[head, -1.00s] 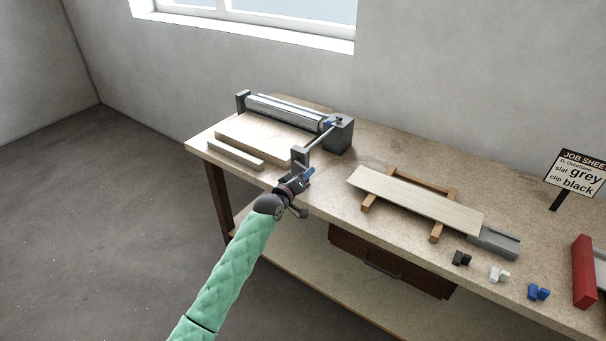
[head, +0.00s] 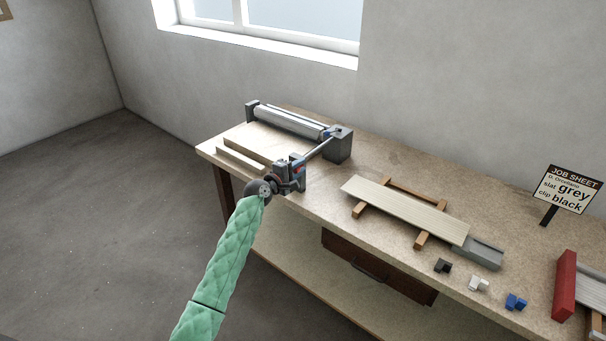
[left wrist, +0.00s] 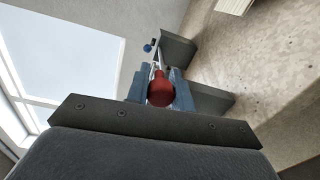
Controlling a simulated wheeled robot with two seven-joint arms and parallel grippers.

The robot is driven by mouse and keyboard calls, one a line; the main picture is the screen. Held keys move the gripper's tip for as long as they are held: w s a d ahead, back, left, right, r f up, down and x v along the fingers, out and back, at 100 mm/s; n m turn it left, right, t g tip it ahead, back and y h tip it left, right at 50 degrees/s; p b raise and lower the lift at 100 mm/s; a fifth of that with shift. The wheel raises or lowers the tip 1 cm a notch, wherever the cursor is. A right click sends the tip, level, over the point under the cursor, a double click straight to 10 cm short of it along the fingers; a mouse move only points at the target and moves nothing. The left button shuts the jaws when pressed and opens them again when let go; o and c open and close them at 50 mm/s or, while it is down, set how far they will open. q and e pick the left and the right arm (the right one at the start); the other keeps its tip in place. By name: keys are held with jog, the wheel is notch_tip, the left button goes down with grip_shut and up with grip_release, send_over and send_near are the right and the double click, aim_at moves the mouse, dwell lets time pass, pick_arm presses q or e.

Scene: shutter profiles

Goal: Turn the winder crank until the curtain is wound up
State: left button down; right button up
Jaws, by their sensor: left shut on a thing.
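The winder stands at the back left of the bench, with a grey roller (head: 288,121) between dark end blocks (head: 340,150). A crank shaft (head: 318,150) runs forward from the right block. My left gripper (head: 295,170) is at the near end of the shaft, shut on the red crank handle. The red handle (left wrist: 160,88) shows between the fingers in the left wrist view; only a little red shows in the head view. A pale flat panel (head: 255,137) lies in front of the roller, partly hidden by the gripper. I cannot tell how much curtain is wound. My right gripper is out of view.
A pale strip (head: 238,158) lies at the bench's left front edge. A ribbed slat (head: 405,209) lies on wooden supports to the right. Black (head: 442,265), white (head: 478,284) and blue (head: 516,302) clips, a red block (head: 564,286) and a job sheet sign (head: 570,190) are further right.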

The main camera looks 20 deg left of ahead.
pick_arm(q)
jog(key=shift+w+a+r+n+p, duration=0.1)
jog(key=shift+a+r+n+p, duration=0.15)
jog(key=shift+n, duration=0.3)
jog(key=shift+w+a+r+n+p, duration=0.15)
jog(key=shift+r+n+p, duration=0.2)
jog(key=shift+n, duration=0.2)
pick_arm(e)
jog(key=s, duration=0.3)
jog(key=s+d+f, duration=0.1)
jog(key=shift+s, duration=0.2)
pick_arm(q)
jog(key=shift+s+f, duration=0.1)
jog(key=c, duration=1.2)
grip_release()
jog(key=shift+c, duration=0.2)
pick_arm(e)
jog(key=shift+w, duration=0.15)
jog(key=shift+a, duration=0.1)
pick_arm(q)
jog(key=b+v, duration=0.3)
jog(key=v, duration=0.4)
jog(key=shift+s+a, duration=0.2)
jog(key=shift+s, duration=0.15)
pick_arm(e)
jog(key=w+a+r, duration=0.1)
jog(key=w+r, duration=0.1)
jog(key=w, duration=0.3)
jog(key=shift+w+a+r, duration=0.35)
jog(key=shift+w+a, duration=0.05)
